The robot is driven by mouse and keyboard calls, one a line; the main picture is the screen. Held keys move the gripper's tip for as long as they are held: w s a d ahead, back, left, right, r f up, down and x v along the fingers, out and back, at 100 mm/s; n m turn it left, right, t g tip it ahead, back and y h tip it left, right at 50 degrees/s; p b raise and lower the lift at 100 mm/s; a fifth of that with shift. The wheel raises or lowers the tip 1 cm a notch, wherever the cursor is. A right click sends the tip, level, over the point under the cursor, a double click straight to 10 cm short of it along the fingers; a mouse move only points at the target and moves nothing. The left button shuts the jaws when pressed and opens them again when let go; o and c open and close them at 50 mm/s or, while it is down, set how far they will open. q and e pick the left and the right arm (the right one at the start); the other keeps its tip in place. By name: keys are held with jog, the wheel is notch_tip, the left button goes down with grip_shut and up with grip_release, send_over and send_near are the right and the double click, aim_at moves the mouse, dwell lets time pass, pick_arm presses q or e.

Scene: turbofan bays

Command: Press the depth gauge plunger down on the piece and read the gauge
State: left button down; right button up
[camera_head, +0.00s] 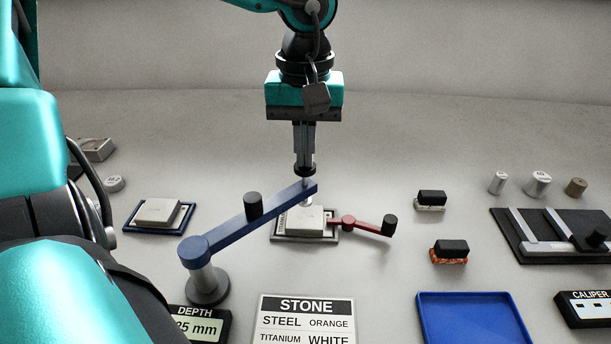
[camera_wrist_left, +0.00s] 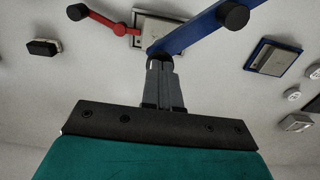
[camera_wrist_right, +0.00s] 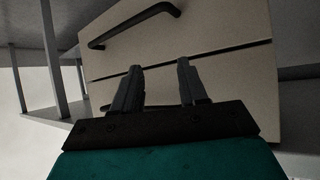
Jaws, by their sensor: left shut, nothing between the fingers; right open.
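The depth gauge has a grey post, a blue swing arm (camera_head: 240,222) with a black knob, and a plunger with a black cap (camera_head: 305,169) at the arm's far end. The plunger stands over a pale grey piece (camera_head: 304,222) in a fixture with a red clamp lever (camera_head: 366,226). My left gripper (camera_head: 304,163) points down, shut and empty, its tips at the cap; I cannot tell how firmly they touch. The left wrist view shows its tips (camera_wrist_left: 160,60) at the arm's end. The depth display (camera_head: 200,327) ends in "25 mm", partly hidden by my arm. My right gripper (camera_wrist_right: 158,80) is open and empty.
A second pale block sits on a blue-edged plate (camera_head: 158,213) at left. Right are two black-topped stamps (camera_head: 431,200), a blue tray (camera_head: 472,318), a caliper fixture (camera_head: 555,235) and its display (camera_head: 590,308). A STONE sign (camera_head: 306,320) lies in front. My right gripper faces a drawer front (camera_wrist_right: 215,40).

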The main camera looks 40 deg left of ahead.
aim_at(305, 185)
pick_arm(q)
jog(key=shift+f, duration=0.4)
pick_arm(e)
jog(key=shift+w+a+f, duration=0.1)
jog(key=shift+f, duration=0.1)
pick_arm(q)
jog(key=shift+f+b, duration=0.5)
jog(key=shift+b, duration=0.15)
jog(key=shift+f+b, duration=0.8)
jog(key=shift+f, duration=0.05)
pick_arm(e)
jog(key=shift+w+a+f, duration=0.25)
jog(key=shift+w+a, duration=0.05)
jog(key=shift+a, duration=0.2)
pick_arm(q)
jog(key=shift+s+f, duration=0.15)
pick_arm(e)
jog(key=shift+f, duration=0.25)
